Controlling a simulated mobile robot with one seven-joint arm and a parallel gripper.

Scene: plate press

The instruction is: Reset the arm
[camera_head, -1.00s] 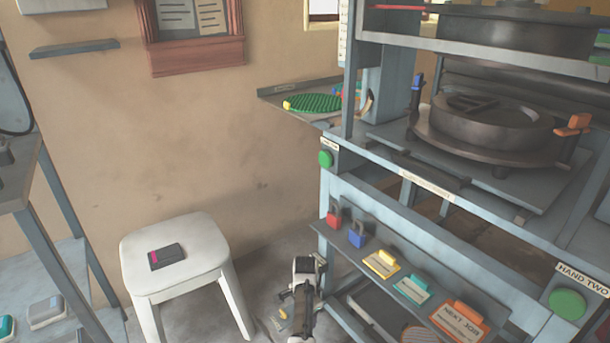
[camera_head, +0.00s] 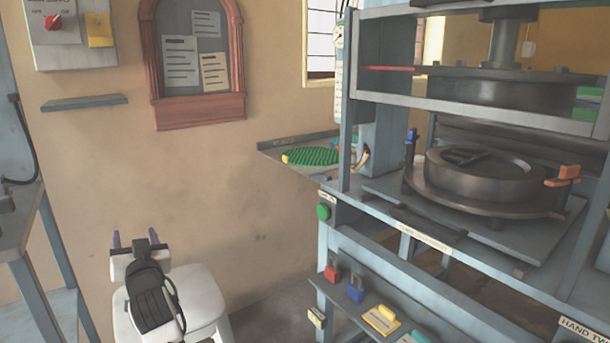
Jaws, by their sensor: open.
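My gripper (camera_head: 136,239) is in the lower left of the head view, in front of and above the white stool (camera_head: 207,300). Its two purple-tipped fingers point up in the picture and stand apart with nothing between them. My wrist covers much of the stool seat, and the dark item seen there earlier is hidden. I cannot tell the height between gripper and seat.
The grey press frame (camera_head: 345,236) fills the right side, with a round dark mould (camera_head: 484,177) in it. Padlocks, red (camera_head: 332,273) and blue (camera_head: 356,289), sit on its lower shelf. A side tray (camera_head: 275,152) holds a green oval. A grey bench stands left.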

